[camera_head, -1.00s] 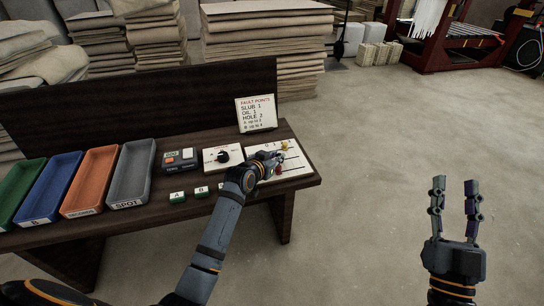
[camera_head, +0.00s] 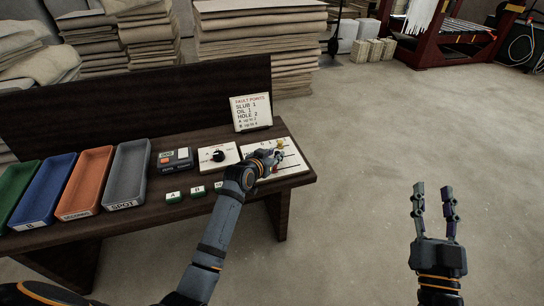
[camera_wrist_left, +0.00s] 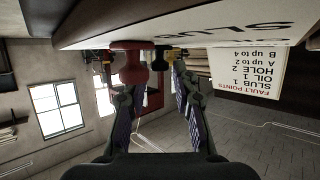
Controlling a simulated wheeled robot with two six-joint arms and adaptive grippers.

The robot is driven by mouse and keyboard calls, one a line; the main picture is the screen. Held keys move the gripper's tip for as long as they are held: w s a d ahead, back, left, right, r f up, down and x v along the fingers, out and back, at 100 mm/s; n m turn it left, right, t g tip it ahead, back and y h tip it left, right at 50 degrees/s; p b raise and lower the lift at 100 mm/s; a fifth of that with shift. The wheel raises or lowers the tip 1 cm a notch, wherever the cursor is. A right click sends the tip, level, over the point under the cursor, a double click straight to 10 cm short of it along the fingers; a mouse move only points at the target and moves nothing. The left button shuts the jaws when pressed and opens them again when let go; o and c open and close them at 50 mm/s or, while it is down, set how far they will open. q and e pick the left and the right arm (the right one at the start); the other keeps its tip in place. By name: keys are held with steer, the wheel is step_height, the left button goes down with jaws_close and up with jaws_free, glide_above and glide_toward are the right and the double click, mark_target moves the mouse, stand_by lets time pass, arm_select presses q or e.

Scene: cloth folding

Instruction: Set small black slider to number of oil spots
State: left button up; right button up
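The white slider panel (camera_head: 292,163) lies at the right end of the dark bench. My left gripper (camera_head: 270,157) is low over it and covers part of it. In the left wrist view, which is upside down, a red knob (camera_wrist_left: 130,62), a small black knob (camera_wrist_left: 159,59) and a yellow knob (camera_wrist_left: 176,53) stick out from the panel. The left fingers are apart, with the black knob between their tips; contact cannot be told. The yellow knob also shows in the head view (camera_head: 280,143). My right gripper (camera_head: 433,198) is open and empty over the floor.
A sign (camera_head: 252,112) reads fault points: slub 1, oil 1, hole 2. A dial panel (camera_head: 219,156), a small orange-buttoned device (camera_head: 175,159) and labelled green blocks (camera_head: 174,197) sit left of the slider panel. Several trays (camera_head: 127,172) stand further left. Floor on the right is clear.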

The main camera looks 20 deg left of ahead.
arm_select(q)
steer(key=v, duration=1.2)
steer(key=shift+r, duration=0.1)
